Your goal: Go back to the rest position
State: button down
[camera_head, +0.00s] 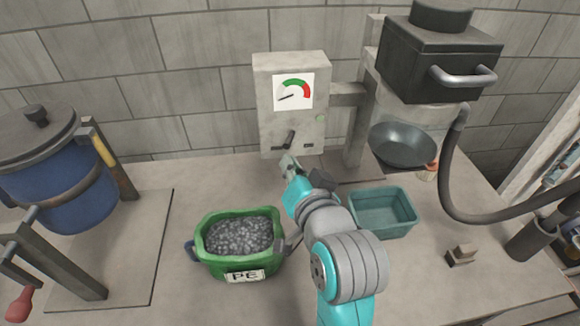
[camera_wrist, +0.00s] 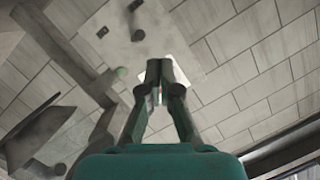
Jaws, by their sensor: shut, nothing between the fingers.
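My gripper (camera_head: 288,163) is shut and empty at the end of my teal and grey arm, in front of the lower part of the grey control box (camera_head: 275,110). In the wrist view my gripper (camera_wrist: 160,68) has its fingers together, covering part of the white gauge plate (camera_wrist: 184,68). A dark lever (camera_head: 289,138) on the box is just above the gripper in the head view. I cannot tell whether they touch.
A green bin of grey pellets (camera_head: 205,254) marked PE stands left of my arm. A teal tray (camera_head: 407,222) stands right of it. A dark hopper (camera_head: 430,65) hangs over a grey bowl (camera_head: 402,145). A blue drum (camera_head: 60,195) is at left.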

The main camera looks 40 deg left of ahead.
dwell(0.3)
jog(key=w+d+f+m+t+h, duration=0.2)
jog(key=d+f+m+t+h, duration=0.25)
jog(key=d+f, duration=1.6)
jog(key=s+d+f+t+h, duration=0.1)
jog(key=s+d+f+h, duration=0.2)
jog(key=d, duration=0.5)
jog(key=s+d+f+t+h, duration=0.1)
jog(key=s+d+f+t, duration=0.15)
jog(key=s+d, duration=0.5)
jog(key=s+d+r+h, duration=0.1)
jog(key=s+d+h, duration=0.1)
jog(key=s+d, duration=0.4)
jog(key=s+d+r+m+h, duration=0.1)
jog(key=s+d+h, duration=0.2)
jog(key=s+d, duration=0.3)
jog(key=f+v, duration=0.1)
jog(key=v, duration=0.4)
jog(key=shift+s+d, duration=0.2)
jog(key=shift+s, duration=0.3)
jog(key=c, duration=1.9)
grip_release()
jog(key=shift+m, duration=0.25)
